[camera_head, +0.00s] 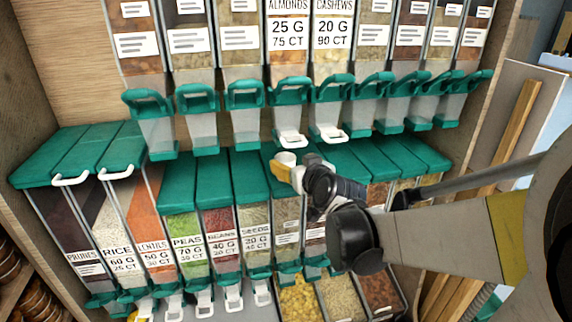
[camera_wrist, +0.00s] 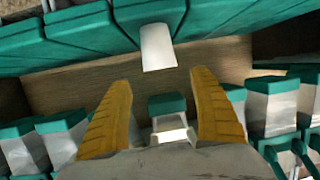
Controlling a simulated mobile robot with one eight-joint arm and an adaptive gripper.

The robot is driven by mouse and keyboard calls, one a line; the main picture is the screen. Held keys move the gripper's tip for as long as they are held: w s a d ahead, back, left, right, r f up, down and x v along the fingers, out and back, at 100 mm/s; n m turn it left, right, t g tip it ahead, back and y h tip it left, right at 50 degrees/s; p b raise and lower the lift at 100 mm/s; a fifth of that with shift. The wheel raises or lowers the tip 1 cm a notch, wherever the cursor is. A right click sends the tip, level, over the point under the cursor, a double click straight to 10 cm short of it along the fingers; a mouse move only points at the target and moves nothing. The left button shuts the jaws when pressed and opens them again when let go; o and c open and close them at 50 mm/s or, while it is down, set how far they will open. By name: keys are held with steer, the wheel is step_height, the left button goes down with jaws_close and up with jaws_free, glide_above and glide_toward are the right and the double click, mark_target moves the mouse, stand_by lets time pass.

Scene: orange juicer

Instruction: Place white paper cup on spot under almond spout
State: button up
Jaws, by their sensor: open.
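The white paper cup (camera_wrist: 158,47) stands on the green bin lids and appears upside down in the wrist view. It also shows in the head view as a small white shape (camera_head: 286,158), just below the almond spout (camera_head: 290,138). I cannot tell whether it is exactly under the spout. My gripper (camera_wrist: 163,82) is open, its two yellow fingers spread wide. The cup is in line with the gap, beyond the fingertips and apart from them. In the head view my gripper (camera_head: 296,172) is partly hidden by my own wrist.
The cashew spout (camera_head: 330,132) hangs just right of the almond one. Other green-handled dispensers (camera_head: 245,95) line the row on both sides. Green-lidded bins (camera_head: 178,185) fill the lower shelf. A wooden side panel (camera_head: 505,75) bounds the right.

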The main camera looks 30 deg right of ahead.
steer(key=s+a+f+n+g+y, duration=0.1)
steer(key=s+a+f+g, duration=0.2)
steer(key=s+a, duration=0.5)
steer(key=s+a+f+n+g+y, duration=0.1)
steer(key=s+a+f+g, duration=0.3)
steer(key=s+a, duration=0.4)
steer(key=s+y, duration=0.1)
steer(key=s, duration=0.3)
steer(key=shift+s+a, duration=0.25)
steer(key=shift+a, duration=0.1)
steer(key=shift+a, duration=0.1)
